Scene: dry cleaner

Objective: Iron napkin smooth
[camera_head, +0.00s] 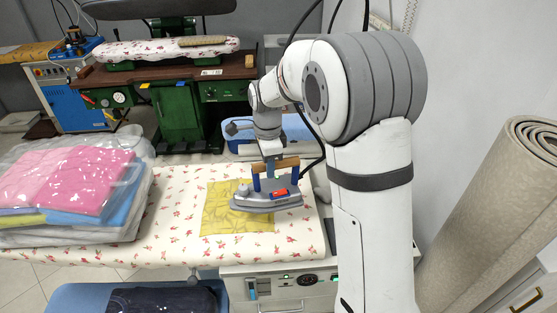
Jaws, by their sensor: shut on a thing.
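A yellow napkin (222,217) lies on the floral-covered ironing table (172,222). Fine crease-like lines show on its visible part. A grey iron (262,203) with a wooden handle, blue posts and a red part is over the napkin's right side and covers some of it. I cannot tell whether its sole touches the cloth. My gripper (273,168) is above the iron and shut on its handle. My own arm partly hides the fingers and the right side of the table.
A stack of plastic-wrapped folded clothes (75,190) stands on the table's left side. A control panel (280,285) is below the front edge. A rolled beige carpet (505,210) leans at right. A green pressing machine (185,110) stands behind. Bare floral cloth lies left of the napkin.

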